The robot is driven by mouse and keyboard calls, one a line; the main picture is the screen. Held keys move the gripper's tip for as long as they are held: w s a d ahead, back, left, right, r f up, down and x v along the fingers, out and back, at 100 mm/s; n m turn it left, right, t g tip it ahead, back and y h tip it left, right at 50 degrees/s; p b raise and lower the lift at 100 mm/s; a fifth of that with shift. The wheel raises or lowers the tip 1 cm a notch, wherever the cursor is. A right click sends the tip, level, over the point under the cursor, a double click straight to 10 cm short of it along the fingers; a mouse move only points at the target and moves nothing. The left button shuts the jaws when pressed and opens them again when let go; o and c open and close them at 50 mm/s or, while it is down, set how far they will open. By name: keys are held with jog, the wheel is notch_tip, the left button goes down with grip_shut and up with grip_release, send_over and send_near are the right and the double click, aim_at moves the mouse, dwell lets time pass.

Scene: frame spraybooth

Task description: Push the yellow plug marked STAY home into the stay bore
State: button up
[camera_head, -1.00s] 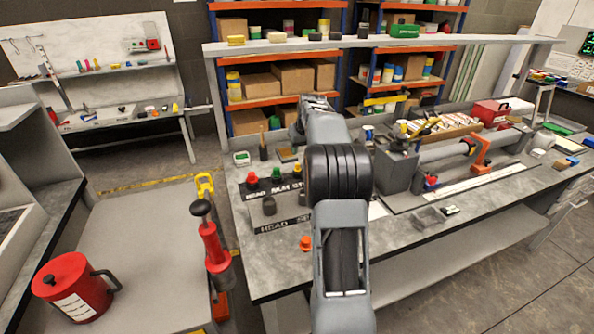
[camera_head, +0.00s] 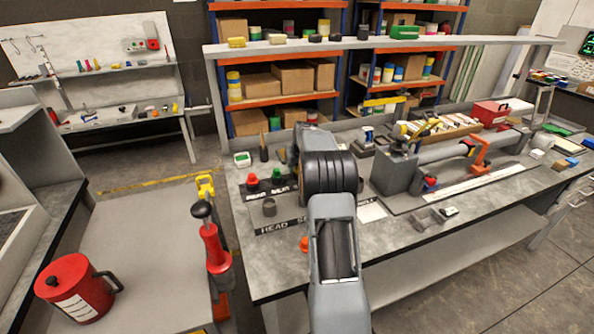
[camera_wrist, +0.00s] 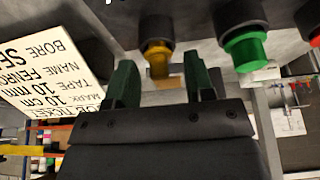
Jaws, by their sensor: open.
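The yellow plug (camera_wrist: 158,60) shows in the wrist view, its yellow part at the end of a dark cylindrical body. My gripper (camera_wrist: 160,78) has two green fingers spread apart, one toward each side of the plug's end in the picture. I cannot tell whether they touch it. The green plug (camera_wrist: 245,48) is to its right, with a red plug (camera_wrist: 316,36) at the edge. In the head view the red plug (camera_head: 252,182) and the green plug (camera_head: 278,177) stand on the bench; my arm hides the yellow plug and my gripper. I cannot make out the stay bore.
A printed card (camera_wrist: 55,60) lies at the left in the wrist view. A grey clamp block with a long tube (camera_head: 440,150) stands to the right. A red-handled tool (camera_head: 212,245) is left.

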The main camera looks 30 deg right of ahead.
jog(key=c, duration=0.9)
jog(key=shift+o, duration=0.2)
jog(key=shift+r, duration=0.1)
